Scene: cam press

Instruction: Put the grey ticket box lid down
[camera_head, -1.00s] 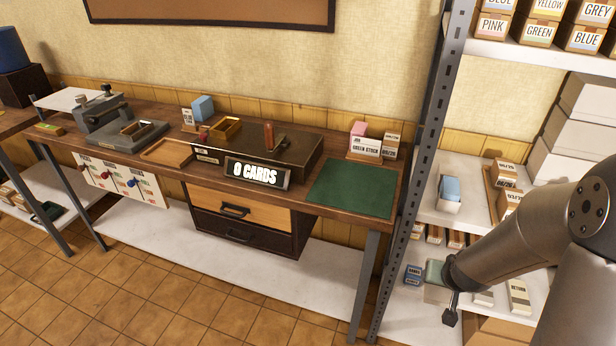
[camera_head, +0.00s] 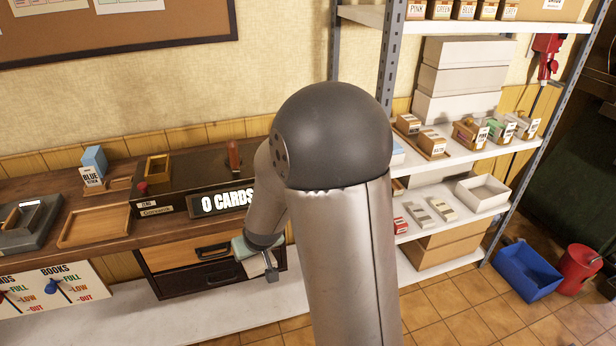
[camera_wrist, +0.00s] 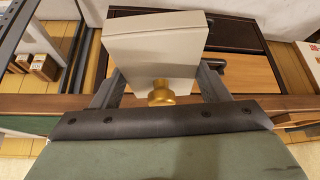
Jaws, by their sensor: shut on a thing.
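My gripper (camera_wrist: 159,86) is shut on the brass knob (camera_wrist: 161,97) of a pale grey lid (camera_wrist: 155,50), between its two dark fingers in the wrist view. The lid is held tilted in that view. In the head view my gripper (camera_head: 268,268) hangs in the air in front of the drawers, below the bench top. Only a small part of the lid shows there, and my arm hides much of the bench's right end. An open, pale box (camera_head: 483,192) without a lid stands on the lower shelf at right; I cannot tell whether it is the ticket box.
The drawer unit (camera_head: 190,255) is close behind my gripper. On the bench are the "0 CARDS" sign (camera_head: 222,200) and an empty wooden tray (camera_head: 95,225). The shelf rack (camera_head: 460,155) holds boxes and small cards. A blue bin (camera_head: 527,272) and red bucket (camera_head: 579,268) stand on the floor.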

